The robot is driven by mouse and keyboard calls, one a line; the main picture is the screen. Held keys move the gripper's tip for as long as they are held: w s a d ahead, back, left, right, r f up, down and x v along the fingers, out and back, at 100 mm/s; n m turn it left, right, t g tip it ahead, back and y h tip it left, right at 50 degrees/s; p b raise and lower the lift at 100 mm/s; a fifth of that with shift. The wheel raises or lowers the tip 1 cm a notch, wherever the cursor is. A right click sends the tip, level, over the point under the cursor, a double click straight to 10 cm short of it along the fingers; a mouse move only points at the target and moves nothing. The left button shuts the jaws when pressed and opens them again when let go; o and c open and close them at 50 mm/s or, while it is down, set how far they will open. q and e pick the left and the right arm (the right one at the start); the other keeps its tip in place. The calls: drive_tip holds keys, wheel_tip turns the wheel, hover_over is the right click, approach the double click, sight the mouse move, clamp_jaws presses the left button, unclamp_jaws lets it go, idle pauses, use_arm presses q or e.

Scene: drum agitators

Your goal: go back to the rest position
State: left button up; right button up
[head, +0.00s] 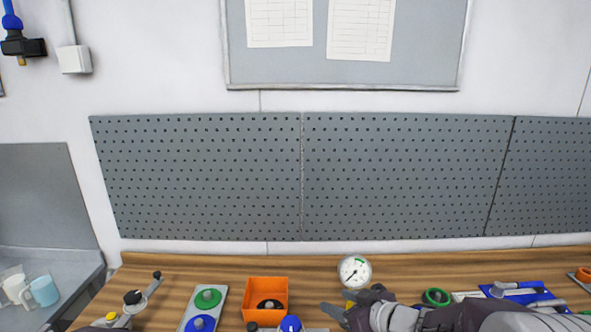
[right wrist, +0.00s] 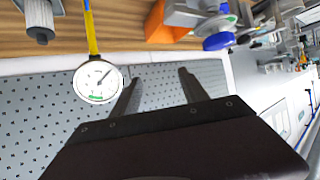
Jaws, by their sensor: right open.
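My right gripper (head: 345,308) is low in the head view, at the front of the wooden bench (head: 225,268). It is just below a round white dial gauge (head: 354,271). In the right wrist view, the two dark fingers of my right gripper (right wrist: 157,92) stand apart with nothing between them. The gauge (right wrist: 98,82) shows there beside the left finger, on a yellow stem. My left gripper is in neither view.
An orange bin (head: 266,286) with a dark round part inside stands left of the gauge. Farther left are a plate with green (head: 208,299) and blue (head: 200,323) knobs and a crank (head: 148,285). A green ring (head: 437,297) and blue tools (head: 515,290) lie right. Pegboard (head: 400,175) backs the bench.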

drive_tip(key=s+d+f+m+h, duration=0.1)
drive_tip(key=d+f+m+h, duration=0.1)
drive_tip(key=s+d+f+m+g+h, duration=0.1)
drive_tip(key=s+d+f+m+h, duration=0.1)
drive_tip(key=s+d+f+m+g+h, duration=0.1)
drive_tip(key=d+f+m+h, duration=0.1)
drive_tip(key=f, duration=0.1)
drive_tip(key=shift+s+f, duration=0.1)
drive_tip(key=shift+s, duration=0.25)
drive_tip(key=s+f+g, duration=0.3)
drive_tip(key=s, duration=0.4)
drive_tip(key=s+f+m+g, duration=0.1)
drive_tip(key=s+f+g, duration=0.2)
drive_tip(key=s, duration=0.4)
drive_tip(key=shift+s+d+f+g+h, duration=0.2)
drive_tip(key=shift+d+g+h, duration=0.1)
drive_tip(key=shift+g+h, duration=0.15)
drive_tip(key=shift+w+a, duration=0.1)
